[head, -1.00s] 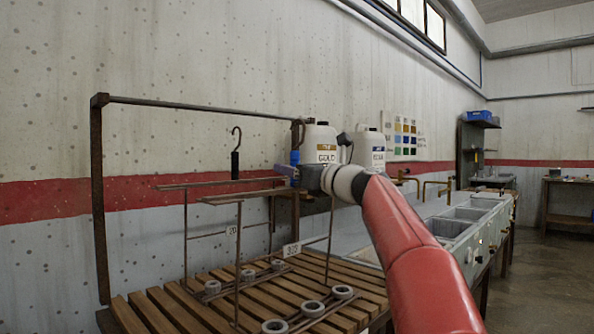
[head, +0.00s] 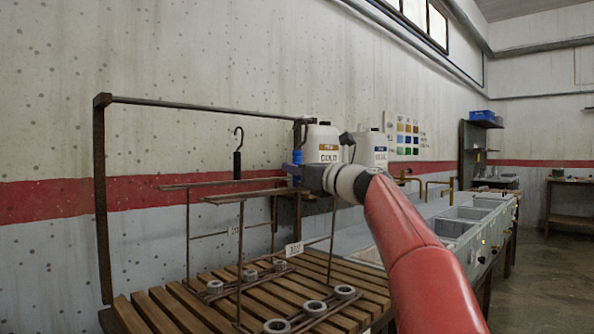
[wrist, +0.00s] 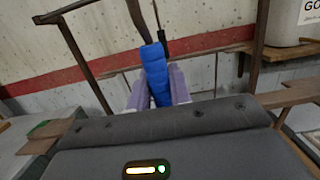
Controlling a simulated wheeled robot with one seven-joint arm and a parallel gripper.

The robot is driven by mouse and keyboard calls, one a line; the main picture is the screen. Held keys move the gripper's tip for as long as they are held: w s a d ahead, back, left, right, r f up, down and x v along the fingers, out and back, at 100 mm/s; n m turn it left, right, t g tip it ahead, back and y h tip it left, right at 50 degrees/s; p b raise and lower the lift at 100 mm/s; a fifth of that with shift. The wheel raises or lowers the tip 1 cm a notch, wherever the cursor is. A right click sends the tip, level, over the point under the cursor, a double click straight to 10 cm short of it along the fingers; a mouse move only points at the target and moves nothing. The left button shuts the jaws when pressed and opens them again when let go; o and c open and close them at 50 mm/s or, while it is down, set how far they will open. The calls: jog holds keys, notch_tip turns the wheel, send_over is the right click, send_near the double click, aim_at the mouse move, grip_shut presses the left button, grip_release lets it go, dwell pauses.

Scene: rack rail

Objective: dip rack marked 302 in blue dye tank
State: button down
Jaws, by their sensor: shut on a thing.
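My gripper (head: 295,168) is shut on the blue grip (wrist: 156,76) of a dark hook. In the head view the blue grip (head: 297,157) is upright, close to the right end of the rail. Two dark wire racks stand on the slatted bench. A white tag (head: 294,249), seemingly 302, is low on one rack's frame (head: 240,262); the other rack's tag (head: 233,232) is too small to read surely. My gripper is above the right ends of their top bars. Sunken tanks (head: 452,228) lie at the right; their dye colours cannot be told.
A rusty rail (head: 200,106) spans the bench, with a black-gripped hook (head: 237,155) in front of the wall. White jugs, one labelled gold (head: 322,140) and another (head: 371,147), stand behind my gripper. The slatted bench (head: 165,312) carries the racks. Brass taps (head: 439,184) rise beside the tanks.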

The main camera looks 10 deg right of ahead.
aim_at(300, 155)
jog(key=shift+s+r, duration=0.1)
jog(key=shift+r, duration=1.55)
jog(key=r+b+v, duration=0.1)
jog(key=b+v, duration=0.2)
jog(key=v, duration=0.6)
jog(key=shift+r, duration=0.2)
jog(key=c, duration=1.9)
grip_release()
grip_shut()
